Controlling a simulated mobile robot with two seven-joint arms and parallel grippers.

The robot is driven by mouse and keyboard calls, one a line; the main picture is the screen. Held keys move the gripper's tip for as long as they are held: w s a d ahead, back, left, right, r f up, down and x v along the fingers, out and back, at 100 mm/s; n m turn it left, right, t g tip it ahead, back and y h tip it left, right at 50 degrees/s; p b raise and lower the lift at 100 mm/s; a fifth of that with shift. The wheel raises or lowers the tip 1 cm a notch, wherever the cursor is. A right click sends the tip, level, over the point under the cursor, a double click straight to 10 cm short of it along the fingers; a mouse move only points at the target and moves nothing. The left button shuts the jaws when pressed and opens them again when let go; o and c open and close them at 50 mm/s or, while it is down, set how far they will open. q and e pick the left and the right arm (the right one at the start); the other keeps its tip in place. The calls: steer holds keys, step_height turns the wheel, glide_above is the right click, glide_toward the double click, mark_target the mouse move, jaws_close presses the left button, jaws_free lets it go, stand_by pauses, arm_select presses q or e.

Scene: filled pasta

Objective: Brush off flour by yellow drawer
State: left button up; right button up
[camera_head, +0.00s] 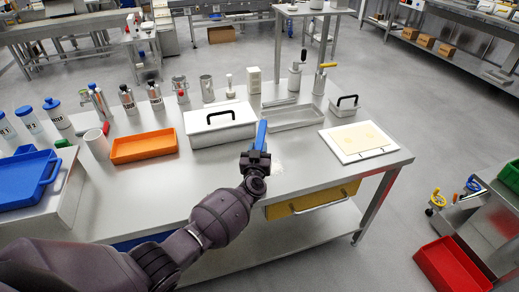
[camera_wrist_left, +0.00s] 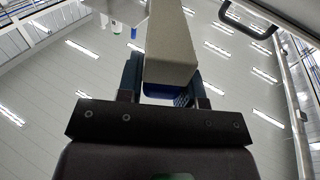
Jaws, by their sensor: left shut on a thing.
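My left gripper (camera_head: 258,158) is over the front part of the steel table, shut on a blue-handled brush (camera_head: 262,133). In the left wrist view, a long beige block-like part of the brush (camera_wrist_left: 171,45) sits between the fingers, with a blue part below it. A small white patch of flour (camera_head: 278,169) lies on the tabletop just right of the gripper, near the front edge. The yellow drawer (camera_head: 311,200) is under the table edge below that patch and looks closed. I cannot tell whether the brush touches the table. My right gripper is not in view.
A lidded white box (camera_head: 220,128), an orange tray (camera_head: 143,146) and a metal tray (camera_head: 295,117) stand behind the gripper. A white board with yellow dough (camera_head: 358,139) lies to the right. Bottles and shakers line the back. A blue tray (camera_head: 22,177) is at left.

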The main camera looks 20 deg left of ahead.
arm_select(q)
steer(key=shift+g, duration=0.5)
steer(key=a+f, duration=0.1)
steer(key=s+f, duration=0.1)
steer(key=f, duration=0.1)
steer(key=s+a+f, duration=0.1)
steer(key=f, duration=0.1)
steer(key=shift+a+f, duration=0.1)
steer(key=shift+a, duration=0.2)
steer(key=shift+r, duration=0.2)
steer(key=shift+w+r+p, duration=0.1)
steer(key=shift+r+p, duration=0.7)
steer(key=shift+p, duration=0.15)
steer(key=shift+a+r+p, duration=0.2)
steer(key=shift+r+p, duration=0.4)
steer(key=shift+p, duration=0.05)
steer(key=r+p, duration=0.3)
steer(key=shift+w+d+r, duration=0.15)
steer(key=shift+w+d, duration=0.05)
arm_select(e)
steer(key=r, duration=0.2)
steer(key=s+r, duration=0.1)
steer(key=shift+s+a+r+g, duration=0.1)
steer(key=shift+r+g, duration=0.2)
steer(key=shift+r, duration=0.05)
